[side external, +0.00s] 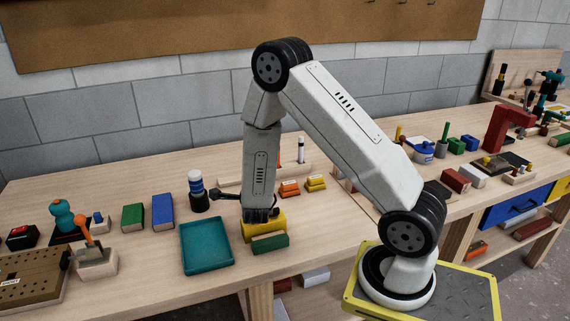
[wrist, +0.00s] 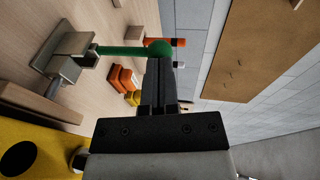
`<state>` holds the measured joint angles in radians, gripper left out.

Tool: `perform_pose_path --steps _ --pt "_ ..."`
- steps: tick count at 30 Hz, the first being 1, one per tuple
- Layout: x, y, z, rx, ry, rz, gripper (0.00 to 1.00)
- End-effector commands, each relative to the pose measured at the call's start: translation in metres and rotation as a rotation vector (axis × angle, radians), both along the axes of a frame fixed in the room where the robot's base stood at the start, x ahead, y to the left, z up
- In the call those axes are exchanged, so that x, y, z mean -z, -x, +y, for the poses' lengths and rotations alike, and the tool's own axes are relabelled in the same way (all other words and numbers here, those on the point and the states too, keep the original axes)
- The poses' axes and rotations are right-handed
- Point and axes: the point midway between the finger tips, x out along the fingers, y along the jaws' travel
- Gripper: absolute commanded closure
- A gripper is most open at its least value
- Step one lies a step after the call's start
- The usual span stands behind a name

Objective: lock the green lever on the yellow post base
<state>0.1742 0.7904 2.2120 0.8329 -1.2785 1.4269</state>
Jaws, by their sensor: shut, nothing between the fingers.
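The green lever (wrist: 122,50) shows in the wrist view as a rod with a ball end, rising from a grey metal mount (wrist: 64,55). That picture lies on its side, so the rod stands roughly upright. In the side view my arm seems to hide the lever. My gripper (wrist: 160,66) is shut and empty, its dark fingertips close by the ball; I cannot tell if they touch. A yellow block (wrist: 40,137), likely the post base, has a dark round hole and lies low near the camera. It shows under my wrist in the side view (side external: 250,230).
A green block (side external: 270,243) lies in front of the yellow one. A teal tray (side external: 207,247) is to the left. Orange blocks (side external: 289,188) and yellow blocks (side external: 315,183) lie behind. A dark-and-white bottle (side external: 197,190) stands left of my wrist. An orange-handled lever (side external: 83,232) is far left.

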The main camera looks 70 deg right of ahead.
Motion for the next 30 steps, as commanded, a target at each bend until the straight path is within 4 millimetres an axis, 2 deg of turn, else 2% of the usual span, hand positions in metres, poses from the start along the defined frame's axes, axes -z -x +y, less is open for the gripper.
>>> perform_pose_path --steps 11,30 --pt "-0.004 -0.006 -0.006 0.001 -0.054 0.051 1.0" --pt "-0.008 -0.029 -0.029 0.001 -0.288 0.283 1.0"
